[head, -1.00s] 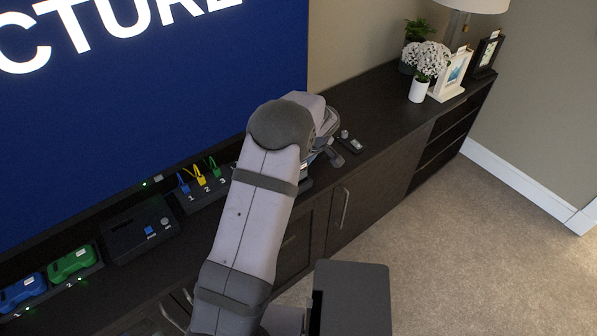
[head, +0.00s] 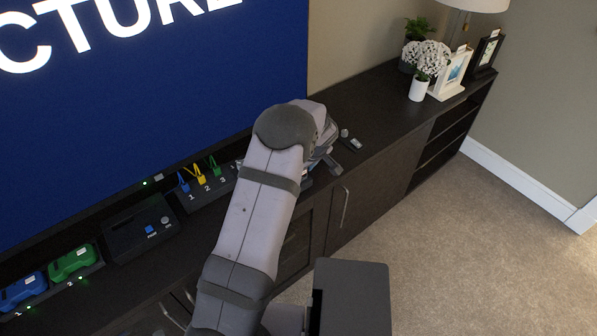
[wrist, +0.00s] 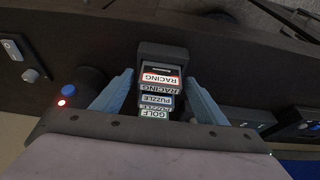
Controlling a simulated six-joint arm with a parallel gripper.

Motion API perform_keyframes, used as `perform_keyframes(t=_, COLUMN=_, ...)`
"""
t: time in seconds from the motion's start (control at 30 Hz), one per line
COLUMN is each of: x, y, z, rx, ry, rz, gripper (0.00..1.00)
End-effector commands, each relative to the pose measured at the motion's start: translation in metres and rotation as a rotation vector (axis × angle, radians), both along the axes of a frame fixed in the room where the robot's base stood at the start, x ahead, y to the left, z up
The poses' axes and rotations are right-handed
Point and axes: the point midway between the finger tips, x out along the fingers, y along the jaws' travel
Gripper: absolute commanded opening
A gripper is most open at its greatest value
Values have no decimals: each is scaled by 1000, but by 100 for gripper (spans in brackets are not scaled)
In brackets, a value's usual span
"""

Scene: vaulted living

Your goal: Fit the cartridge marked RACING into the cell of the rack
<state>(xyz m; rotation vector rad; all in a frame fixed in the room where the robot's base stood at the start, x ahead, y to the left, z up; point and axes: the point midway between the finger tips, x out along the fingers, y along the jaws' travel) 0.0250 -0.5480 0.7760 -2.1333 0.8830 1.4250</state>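In the wrist view the cartridge marked RACING (wrist: 161,78) has a white label with a red edge and sits at the far end of a short row. Cartridges marked PUZZLE (wrist: 157,100) and GOLF (wrist: 154,114) are nearer. A dark block-like holder (wrist: 162,49) stands at the row's far end. My gripper (wrist: 161,82) has its two blue fingers spread on either side of the row, near the RACING cartridge, with narrow gaps. In the head view my arm hides the cartridges and the fingertips. I cannot make out an empty rack cell.
The dark cabinet top (head: 385,98) carries a black box with a blue button (head: 140,232), a numbered strip with blue, yellow and green tags (head: 205,188), and blue (head: 22,292) and green (head: 72,262) devices. A white flower pot (head: 419,89) and picture frames stand right. A screen rises behind.

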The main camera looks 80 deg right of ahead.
Motion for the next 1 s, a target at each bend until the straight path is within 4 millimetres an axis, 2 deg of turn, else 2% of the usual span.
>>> perform_keyframes(t=0.37, x=-3, y=1, z=11, rx=-3, ry=1, rz=-1, gripper=67)
perform_keyframes(t=0.8, x=-23, y=21, z=79, rx=-5, ry=1, rz=-2, gripper=67)
perform_keyframes(t=1.0, x=-30, y=29, z=103, rx=-3, ry=1, rz=-1, gripper=67)
